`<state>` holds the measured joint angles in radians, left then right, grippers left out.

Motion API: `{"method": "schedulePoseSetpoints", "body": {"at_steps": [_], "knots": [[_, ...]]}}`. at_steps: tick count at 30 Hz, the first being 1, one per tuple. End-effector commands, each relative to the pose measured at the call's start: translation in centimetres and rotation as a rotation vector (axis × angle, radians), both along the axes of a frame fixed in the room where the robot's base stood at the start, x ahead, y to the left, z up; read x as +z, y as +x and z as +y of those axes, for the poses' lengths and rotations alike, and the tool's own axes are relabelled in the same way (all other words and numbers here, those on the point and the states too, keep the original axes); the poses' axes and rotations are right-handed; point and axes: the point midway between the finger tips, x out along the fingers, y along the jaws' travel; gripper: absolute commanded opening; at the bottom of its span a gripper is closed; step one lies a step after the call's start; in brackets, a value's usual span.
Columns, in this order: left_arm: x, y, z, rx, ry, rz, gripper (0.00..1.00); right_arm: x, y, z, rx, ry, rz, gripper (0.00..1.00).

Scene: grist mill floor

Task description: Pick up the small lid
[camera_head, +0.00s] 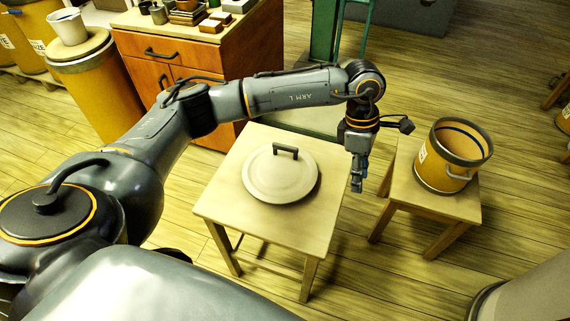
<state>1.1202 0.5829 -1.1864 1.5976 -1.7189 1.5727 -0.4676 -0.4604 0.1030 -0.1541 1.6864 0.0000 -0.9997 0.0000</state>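The small lid (279,178) is a round, pale disc with a dark bar handle on top. It lies flat on a light wooden stool (228,199) in the middle of the view. My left gripper (356,188) hangs pointing down at the right of the lid, near the stool's right edge, apart from the lid. Its fingers are small and seen edge-on, so I cannot tell whether they are open or shut. No object shows in them. My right gripper is not in view.
A yellow open bucket (433,172) with a dark rim stands on a second stool (402,188) at the right. A wooden cabinet (150,72) with small items on top stands behind at the left. A yellow drum (100,95) carries a white pot (68,28).

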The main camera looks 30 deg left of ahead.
Motion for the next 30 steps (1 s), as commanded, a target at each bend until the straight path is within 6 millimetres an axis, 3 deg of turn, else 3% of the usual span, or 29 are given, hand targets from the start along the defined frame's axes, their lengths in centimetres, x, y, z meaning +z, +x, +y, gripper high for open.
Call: {"method": "schedulePoseSetpoints", "body": {"at_steps": [1,3,6,9,13,21,30], "knots": [[1.0,1.5,4.2,0.007,0.15,-0.021,0.38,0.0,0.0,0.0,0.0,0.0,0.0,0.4],[2.5,2.7,9.1,0.024,0.331,-0.025,0.38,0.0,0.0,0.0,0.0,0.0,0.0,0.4],[4.7,3.4,14.0,0.055,0.506,-0.017,0.38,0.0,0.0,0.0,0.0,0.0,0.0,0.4],[5.9,3.5,16.5,0.077,0.596,-0.006,0.38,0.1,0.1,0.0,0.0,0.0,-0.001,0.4],[5.0,3.3,17.7,0.083,0.626,0.002,0.38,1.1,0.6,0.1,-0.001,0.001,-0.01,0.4],[0.4,2.6,19.4,0.082,0.623,0.002,0.38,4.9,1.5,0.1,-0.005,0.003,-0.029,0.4],[-1.9,2.4,20.3,0.082,0.621,-0.001,0.38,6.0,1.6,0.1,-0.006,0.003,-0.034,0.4]]}}
